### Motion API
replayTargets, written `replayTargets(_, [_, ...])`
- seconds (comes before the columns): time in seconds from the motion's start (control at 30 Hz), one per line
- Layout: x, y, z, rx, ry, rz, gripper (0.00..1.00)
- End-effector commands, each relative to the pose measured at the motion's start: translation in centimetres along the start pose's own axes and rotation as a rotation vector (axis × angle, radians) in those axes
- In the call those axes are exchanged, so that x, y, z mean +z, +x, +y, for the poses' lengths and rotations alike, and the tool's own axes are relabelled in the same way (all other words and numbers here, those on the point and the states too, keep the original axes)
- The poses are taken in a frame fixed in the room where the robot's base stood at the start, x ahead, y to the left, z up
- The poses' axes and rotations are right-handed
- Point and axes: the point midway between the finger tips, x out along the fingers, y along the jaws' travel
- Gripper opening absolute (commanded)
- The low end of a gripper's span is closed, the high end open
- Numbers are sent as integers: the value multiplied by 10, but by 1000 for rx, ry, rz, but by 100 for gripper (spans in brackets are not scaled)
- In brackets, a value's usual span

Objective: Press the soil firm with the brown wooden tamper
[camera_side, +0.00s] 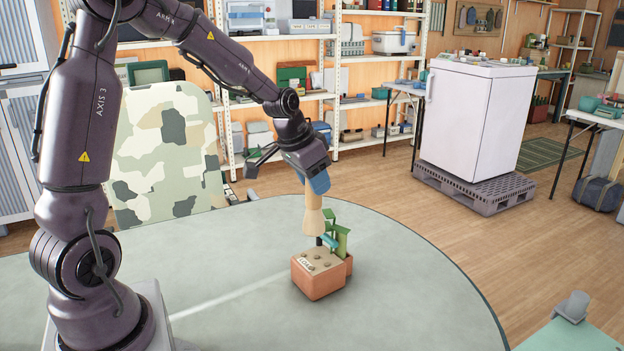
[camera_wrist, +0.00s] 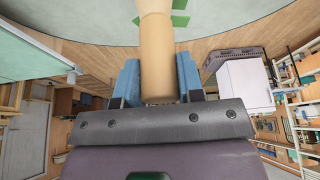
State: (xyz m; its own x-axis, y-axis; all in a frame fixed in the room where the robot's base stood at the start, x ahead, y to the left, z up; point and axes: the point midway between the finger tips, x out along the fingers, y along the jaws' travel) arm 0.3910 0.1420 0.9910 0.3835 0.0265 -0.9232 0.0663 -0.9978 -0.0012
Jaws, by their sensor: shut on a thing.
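My gripper (camera_side: 315,184) is shut on a pale tan wooden tamper (camera_side: 313,216). In the wrist view, the tamper's handle (camera_wrist: 156,62) stands between the two blue fingers. In the side view the tamper points down, near upright, above the back part of a small terracotta-coloured box (camera_side: 317,287). The box has a beige top (camera_side: 315,262) with several dark round spots and some lettering. A dark piece shows just below the tamper. Whether the tamper touches anything beneath it cannot be told. No loose soil is clearly visible.
Green upright pieces (camera_side: 342,240) and a teal piece (camera_side: 330,242) stand at the back of the box, close beside the tamper. The round grey-green table (camera_side: 420,300) is otherwise clear. A camouflage-patterned chair back (camera_side: 160,150) stands behind the table's left side.

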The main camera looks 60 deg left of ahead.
Motion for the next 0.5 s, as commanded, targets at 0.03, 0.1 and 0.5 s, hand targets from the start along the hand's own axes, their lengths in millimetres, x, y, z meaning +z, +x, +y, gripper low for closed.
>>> replayTargets(0.03, [1,2,0,1,0,-2,0])
replayTargets(0.1, [3,7,0,1,-1,-2,0])
replayTargets(0.5, [18,42,0,1,-2,-2,0])
